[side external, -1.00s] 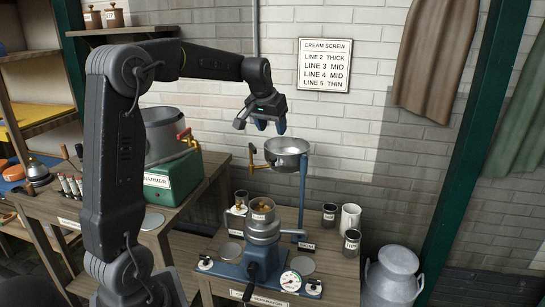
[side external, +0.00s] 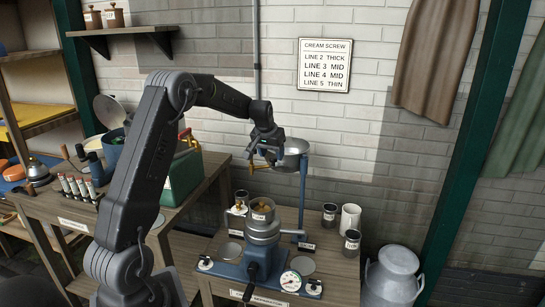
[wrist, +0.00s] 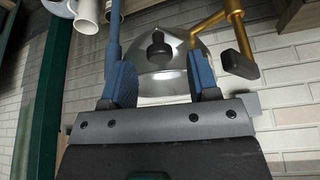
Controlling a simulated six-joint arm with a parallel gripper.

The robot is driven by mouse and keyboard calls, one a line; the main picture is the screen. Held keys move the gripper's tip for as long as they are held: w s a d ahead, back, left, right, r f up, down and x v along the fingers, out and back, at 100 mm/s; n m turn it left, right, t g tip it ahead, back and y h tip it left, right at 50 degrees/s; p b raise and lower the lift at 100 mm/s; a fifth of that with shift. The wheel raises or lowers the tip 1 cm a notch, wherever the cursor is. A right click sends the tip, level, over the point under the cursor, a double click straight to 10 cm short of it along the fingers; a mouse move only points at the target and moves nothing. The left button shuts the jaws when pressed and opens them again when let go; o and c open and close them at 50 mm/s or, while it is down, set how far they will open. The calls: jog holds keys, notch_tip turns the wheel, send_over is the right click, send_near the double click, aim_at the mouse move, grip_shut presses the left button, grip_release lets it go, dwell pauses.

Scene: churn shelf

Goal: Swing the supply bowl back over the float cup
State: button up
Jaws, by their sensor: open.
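The supply bowl (side external: 294,149) is a shiny metal bowl on a blue upright post (side external: 302,195), with a brass tap at its left side. It stands above and a little right of the separator's float cup (side external: 262,212), a metal cup with brass-coloured parts inside. My gripper (side external: 262,158) is at the bowl's near left side and partly covers it. In the wrist view, the open blue fingers of my gripper (wrist: 161,80) stand either side of the bowl (wrist: 160,75) and its dark knob (wrist: 158,45). Whether they touch it is unclear.
The brass tap (wrist: 235,40) with its dark handle lies close beside one finger. Dark jars (side external: 329,215) and a white mug (side external: 350,216) stand right of the post. A green warmer (side external: 183,178) is at left. A milk can (side external: 394,277) stands on the floor.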

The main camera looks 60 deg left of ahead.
jog(key=shift+x, duration=0.95)
jog(key=shift+r, duration=0.1)
grip_shut()
